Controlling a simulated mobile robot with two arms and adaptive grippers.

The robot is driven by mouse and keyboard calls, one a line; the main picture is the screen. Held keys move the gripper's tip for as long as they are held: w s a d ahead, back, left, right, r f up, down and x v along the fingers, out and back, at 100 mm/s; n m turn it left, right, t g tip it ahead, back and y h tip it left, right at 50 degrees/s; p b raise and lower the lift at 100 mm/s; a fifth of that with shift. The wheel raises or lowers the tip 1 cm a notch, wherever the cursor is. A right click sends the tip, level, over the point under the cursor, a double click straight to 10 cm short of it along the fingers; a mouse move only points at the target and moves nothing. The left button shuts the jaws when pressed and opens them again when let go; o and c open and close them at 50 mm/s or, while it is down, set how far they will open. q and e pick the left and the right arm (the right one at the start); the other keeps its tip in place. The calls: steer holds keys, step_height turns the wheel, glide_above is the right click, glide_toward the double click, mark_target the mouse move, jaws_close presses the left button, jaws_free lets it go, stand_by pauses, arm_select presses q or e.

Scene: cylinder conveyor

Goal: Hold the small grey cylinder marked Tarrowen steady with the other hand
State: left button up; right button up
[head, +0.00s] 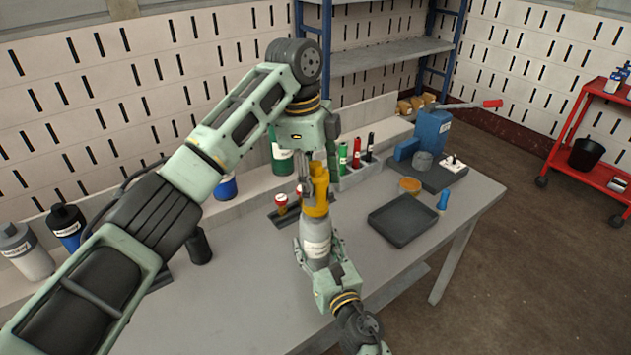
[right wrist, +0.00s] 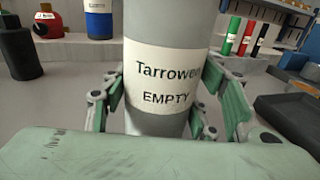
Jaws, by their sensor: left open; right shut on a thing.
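The small grey cylinder (head: 316,252) stands about upright over the table, with a white label. My left gripper (head: 313,180) points down from above, open, at the yellow fitting. Whether its fingers touch the fitting I cannot tell.
A dark tray (head: 402,222) lies on the table (head: 240,285) to the right. Green, red and black bottles (head: 357,154) stand behind. Dark and grey cylinders (head: 66,226) stand at the left. The front table is mostly clear.

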arm_select(q)
steer(key=shift+m, duration=0.5)
steer(key=shift+f, duration=0.1)
steer(key=shift+f, duration=1.2)
steer(key=shift+c, duration=0.5)
steer(key=c, duration=1.2)
steer(key=n, duration=0.5)
steer(key=shift+t, duration=0.3)
steer(key=shift+c, duration=0.2)
steer(key=o, duration=0.8)
steer(key=shift+w+r, duration=0.1)
jaws_close()
